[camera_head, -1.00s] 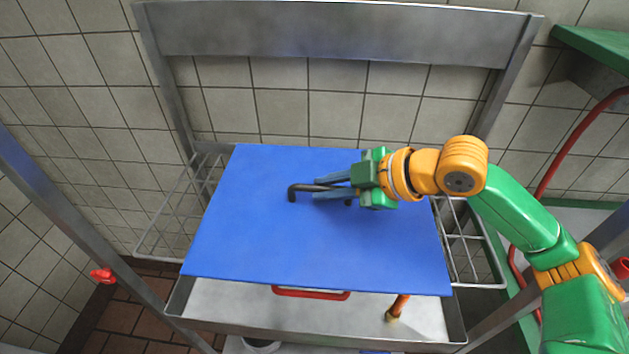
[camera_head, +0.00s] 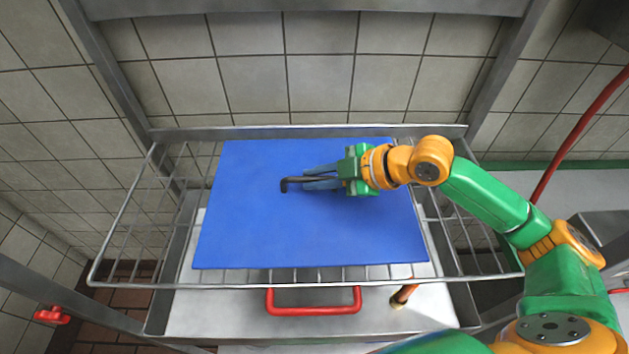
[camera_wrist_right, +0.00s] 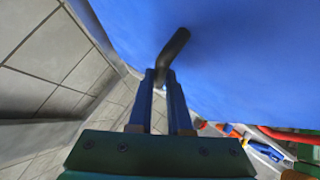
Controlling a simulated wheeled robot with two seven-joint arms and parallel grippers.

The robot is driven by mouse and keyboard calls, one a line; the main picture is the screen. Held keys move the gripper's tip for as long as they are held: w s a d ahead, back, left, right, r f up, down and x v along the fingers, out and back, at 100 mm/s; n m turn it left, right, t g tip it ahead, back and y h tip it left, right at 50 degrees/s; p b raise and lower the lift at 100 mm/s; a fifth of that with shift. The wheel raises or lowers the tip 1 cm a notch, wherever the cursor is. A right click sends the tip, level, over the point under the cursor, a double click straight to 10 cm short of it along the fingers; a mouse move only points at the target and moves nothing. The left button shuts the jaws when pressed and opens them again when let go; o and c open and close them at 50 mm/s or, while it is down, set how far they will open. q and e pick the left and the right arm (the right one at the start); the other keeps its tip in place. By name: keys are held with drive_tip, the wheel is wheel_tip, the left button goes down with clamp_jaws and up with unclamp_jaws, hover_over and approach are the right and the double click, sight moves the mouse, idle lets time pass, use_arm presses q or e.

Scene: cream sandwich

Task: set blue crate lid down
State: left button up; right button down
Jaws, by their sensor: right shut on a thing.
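The blue crate lid (camera_head: 310,225) is a flat blue panel over the wire rack in the head view. Its dark bar handle (camera_head: 290,184) stands on its top face. My right gripper (camera_head: 308,180) is shut on this handle from the right. In the right wrist view the handle (camera_wrist_right: 174,50) runs up from between the two blue fingers (camera_wrist_right: 162,102), and the lid (camera_wrist_right: 245,60) fills the upper right. I cannot tell whether the lid touches the rack. My left gripper is not in view.
The wire rack (camera_head: 125,235) extends beyond the lid on both sides. Below it is a metal tray (camera_head: 220,310) with a red handle (camera_head: 313,311) and an orange-brown object (camera_head: 404,294). A tiled wall (camera_head: 300,70) stands behind. A red knob (camera_head: 52,315) is at lower left.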

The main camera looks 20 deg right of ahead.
drive_tip(key=c, duration=0.8)
unclamp_jaws()
drive_tip(key=shift+w+d, duration=0.1)
drive_tip(key=shift+w, duration=0.05)
drive_tip(key=shift+c, duration=0.2)
drive_tip(key=shift+s+d+r, duration=0.1)
drive_tip(key=shift+s+d, duration=0.05)
drive_tip(key=shift+s, duration=0.15)
drive_tip(key=b+v, duration=0.2)
drive_tip(key=v, duration=0.1)
drive_tip(key=b+v, duration=0.1)
drive_tip(key=v, duration=0.2)
drive_tip(key=shift+s+d+b, duration=0.2)
drive_tip(key=shift+d+b, duration=0.15)
drive_tip(key=shift+d, duration=0.05)
drive_tip(key=b+v, duration=0.3)
drive_tip(key=b, duration=0.1)
drive_tip(key=shift+s+d+b, duration=0.1)
drive_tip(key=shift+d+b, duration=0.05)
drive_tip(key=shift+b, duration=0.2)
drive_tip(key=shift+s+d+r+b, duration=0.15)
drive_tip(key=shift+s+r, duration=0.05)
drive_tip(key=shift+r, duration=0.25)
drive_tip(key=shift+s+d+r+b, duration=0.1)
drive_tip(key=shift+s+r+b, duration=0.1)
drive_tip(key=shift+r, duration=0.25)
